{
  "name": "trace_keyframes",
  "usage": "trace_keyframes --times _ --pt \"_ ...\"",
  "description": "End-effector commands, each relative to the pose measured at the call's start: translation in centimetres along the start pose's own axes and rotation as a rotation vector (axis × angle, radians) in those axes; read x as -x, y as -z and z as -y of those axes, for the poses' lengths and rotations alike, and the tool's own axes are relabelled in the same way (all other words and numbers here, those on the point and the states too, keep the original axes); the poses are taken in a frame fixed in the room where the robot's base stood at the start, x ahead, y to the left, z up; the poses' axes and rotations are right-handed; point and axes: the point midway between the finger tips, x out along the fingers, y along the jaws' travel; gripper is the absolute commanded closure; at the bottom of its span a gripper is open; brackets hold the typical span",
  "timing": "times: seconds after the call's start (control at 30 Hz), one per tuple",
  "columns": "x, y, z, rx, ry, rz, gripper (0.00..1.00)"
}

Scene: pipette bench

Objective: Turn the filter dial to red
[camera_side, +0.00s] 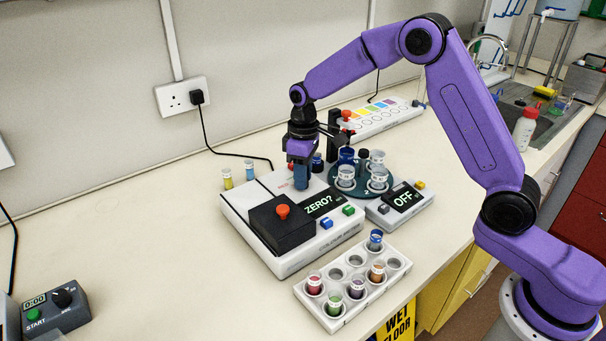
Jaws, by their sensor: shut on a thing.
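The white meter (262,213) stands on the bench, with a black lid (281,225) with a red knob, a display reading "ZERO?", and a blue and a green button. My gripper (301,180) points down at the back of the meter's top. It is shut, its fingertips low at the panel where the filter dial appears to be. The fingers hide the dial, so its setting cannot be read. A small red spot shows just left of the fingers.
Right of the meter are a dark green round carrier (348,190) with several beakers and a small device reading "OFF" (386,215). A white vial rack (318,306) stands in front. A long strip with coloured squares (385,118) lies behind. The bench left of the meter is largely clear.

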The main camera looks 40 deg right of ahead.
Motion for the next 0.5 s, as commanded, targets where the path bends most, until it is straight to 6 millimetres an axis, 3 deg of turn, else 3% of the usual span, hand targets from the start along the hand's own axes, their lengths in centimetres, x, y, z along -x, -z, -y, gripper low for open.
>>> trace_keyframes --times 0.23,0.27,0.33,0.5 --pt "0.15 0.09 0.0 0.002 -0.002 -0.004 1.0" --pt "0.15 0.09 0.0 0.002 -0.002 -0.004 0.68" --pt "0.13 0.09 0.0 0.002 -0.001 -0.003 0.46" --pt "0.07 0.06 0.0 0.001 -0.001 -0.002 0.46"
